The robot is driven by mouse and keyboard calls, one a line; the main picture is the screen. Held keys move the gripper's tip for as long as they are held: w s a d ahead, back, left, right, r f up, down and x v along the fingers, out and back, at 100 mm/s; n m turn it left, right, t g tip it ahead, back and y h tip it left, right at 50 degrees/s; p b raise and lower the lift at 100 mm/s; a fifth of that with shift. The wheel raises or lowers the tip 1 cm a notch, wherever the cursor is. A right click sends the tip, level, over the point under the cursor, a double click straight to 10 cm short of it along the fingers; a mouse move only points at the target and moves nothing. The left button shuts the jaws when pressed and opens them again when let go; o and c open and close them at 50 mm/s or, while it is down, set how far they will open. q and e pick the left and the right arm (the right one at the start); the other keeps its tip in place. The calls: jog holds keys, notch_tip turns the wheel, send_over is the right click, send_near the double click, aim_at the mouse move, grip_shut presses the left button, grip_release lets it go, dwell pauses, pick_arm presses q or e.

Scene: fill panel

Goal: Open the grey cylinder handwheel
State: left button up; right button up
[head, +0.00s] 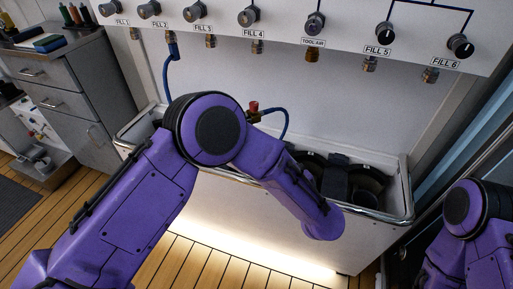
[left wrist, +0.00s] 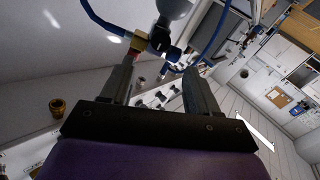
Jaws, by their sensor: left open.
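In the left wrist view my left gripper (left wrist: 161,66) is open, with its two dark fingers apart. Just past the fingertips is a grey cylinder (left wrist: 173,7), cut off by the top edge. A valve with a brass fitting (left wrist: 138,41) and a dark connector (left wrist: 160,39) sits at its end, with blue hoses on it. No handwheel shows clearly; whether a finger touches the valve I cannot tell. In the head view my left arm hides the cylinder, and its gripper is hard to make out. A red knob on a brass fitting (head: 253,107) shows behind the arm. My right gripper is out of view.
A white fill panel (head: 350,85) with several knobs spans the back. Below it is a metal-railed trough (head: 406,207) with dark round openings. A blue hose (head: 168,70) hangs from the panel. A grey drawer cabinet (head: 75,100) stands left. Wood floor is in front.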

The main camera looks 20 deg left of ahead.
pick_arm(q)
jog(key=x, duration=0.9)
jog(key=shift+a, duration=0.2)
jog(key=shift+w, duration=0.15)
jog(key=c, duration=1)
jog(key=shift+c, duration=0.2)
